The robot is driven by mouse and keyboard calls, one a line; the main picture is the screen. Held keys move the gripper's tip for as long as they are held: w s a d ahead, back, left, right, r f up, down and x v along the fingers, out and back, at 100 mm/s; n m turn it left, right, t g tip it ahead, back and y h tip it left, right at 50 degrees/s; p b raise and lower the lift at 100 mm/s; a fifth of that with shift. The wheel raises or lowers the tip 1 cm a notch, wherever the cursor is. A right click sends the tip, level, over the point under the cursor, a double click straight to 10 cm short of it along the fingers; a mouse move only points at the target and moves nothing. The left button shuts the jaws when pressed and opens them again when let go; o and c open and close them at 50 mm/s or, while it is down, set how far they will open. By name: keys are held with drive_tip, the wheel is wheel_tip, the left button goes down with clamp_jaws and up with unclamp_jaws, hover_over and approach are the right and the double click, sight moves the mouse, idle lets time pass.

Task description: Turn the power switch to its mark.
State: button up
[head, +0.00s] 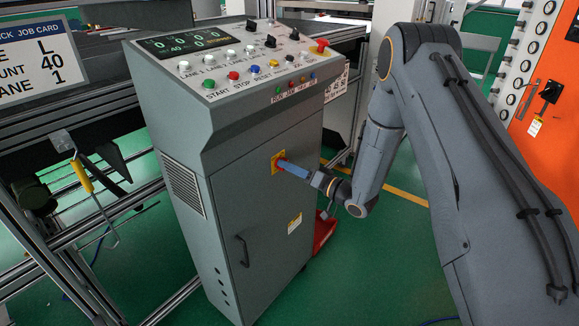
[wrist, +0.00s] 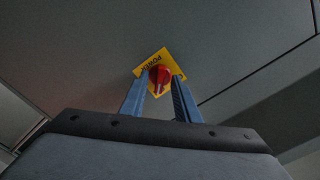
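The power switch (wrist: 161,75) is a red rotary knob on a yellow plate (wrist: 152,63) lettered POWER, which appears upside down in the wrist view. In the head view the yellow plate (head: 276,163) sits on the upper front of the grey cabinet (head: 245,205), with the knob mostly hidden by my fingers. My gripper (wrist: 162,84) is at the plate, its two blue fingers apart, one on each side of the knob. I see narrow gaps between the fingertips and the knob. It also shows in the head view (head: 285,166). I cannot make out the mark.
Above the switch is a sloped console with several coloured buttons (head: 233,75) and a display (head: 185,41). The cabinet door has a dark handle (head: 243,251). A metal-framed bench with a yellow-handled hook (head: 82,176) stands left. A red bin (head: 324,229) lies behind the cabinet's right edge.

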clamp_jaws()
drive_tip(key=shift+n, duration=0.3)
drive_tip(key=n+b, duration=1)
drive_tip(key=n, duration=0.7)
idle(0.4)
drive_tip(key=shift+n, duration=0.3)
